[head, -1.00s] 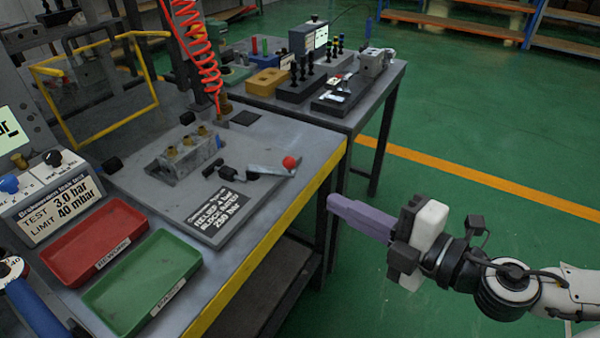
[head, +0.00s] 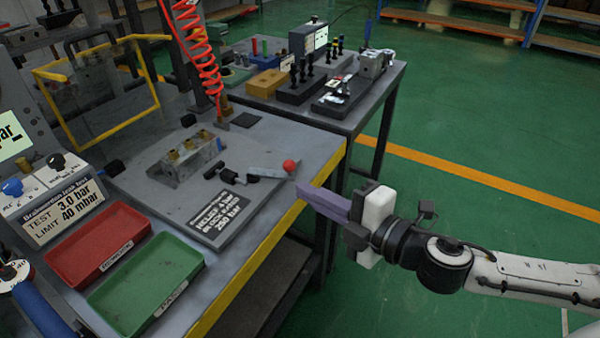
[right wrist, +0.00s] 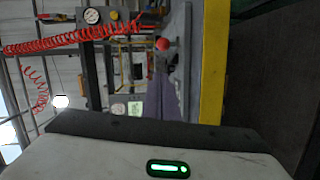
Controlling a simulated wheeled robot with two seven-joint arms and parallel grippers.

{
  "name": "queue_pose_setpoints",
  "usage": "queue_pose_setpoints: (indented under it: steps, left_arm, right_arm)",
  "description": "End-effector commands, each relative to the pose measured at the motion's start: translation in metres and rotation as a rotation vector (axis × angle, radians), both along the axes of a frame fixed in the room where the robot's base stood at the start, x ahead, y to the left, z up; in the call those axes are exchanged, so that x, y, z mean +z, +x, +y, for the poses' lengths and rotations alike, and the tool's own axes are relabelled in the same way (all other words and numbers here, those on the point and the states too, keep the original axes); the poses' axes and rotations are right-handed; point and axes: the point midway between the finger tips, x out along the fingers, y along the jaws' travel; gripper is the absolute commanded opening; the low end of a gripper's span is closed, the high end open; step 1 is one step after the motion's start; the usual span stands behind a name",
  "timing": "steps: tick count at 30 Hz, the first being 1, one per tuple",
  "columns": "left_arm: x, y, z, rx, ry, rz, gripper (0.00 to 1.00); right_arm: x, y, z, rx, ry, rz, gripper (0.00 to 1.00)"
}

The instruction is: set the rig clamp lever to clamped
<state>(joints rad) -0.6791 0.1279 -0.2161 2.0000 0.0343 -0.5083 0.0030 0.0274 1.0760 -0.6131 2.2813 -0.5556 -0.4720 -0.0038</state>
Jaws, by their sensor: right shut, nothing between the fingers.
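The clamp lever (head: 268,172) is a flat grey bar with a red ball knob (head: 289,166) at its right end, on the rig plate near the table's right edge. A grey metal valve block (head: 190,157) with brass-coloured fittings sits on the plate to its left. My right gripper (head: 303,192) is shut and empty, its purple fingers pointing left at the yellow table edge, just below and right of the knob. In the right wrist view the red knob (right wrist: 162,44) shows just beyond the purple fingertips (right wrist: 160,75). My left gripper is not in view.
A red tray (head: 134,218) and a green tray (head: 112,309) lie at the table's front, beside a test unit (head: 62,212). A coiled red hose (head: 198,50) hangs above. A second table behind holds fixtures. The green floor right of the table is clear.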

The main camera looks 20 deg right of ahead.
Motion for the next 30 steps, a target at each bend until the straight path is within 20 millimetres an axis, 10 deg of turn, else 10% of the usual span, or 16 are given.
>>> queue_pose_setpoints:
  steps: [13, 30]
  left_arm:
    - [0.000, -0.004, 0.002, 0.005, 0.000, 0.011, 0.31]
    - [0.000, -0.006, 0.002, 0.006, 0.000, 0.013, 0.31]
  right_arm:
    - [-0.010, 0.057, 0.001, 0.001, -0.002, -0.001, 0.00]
    - [-0.012, 0.063, -0.003, 0.008, -0.001, 0.000, 0.00]
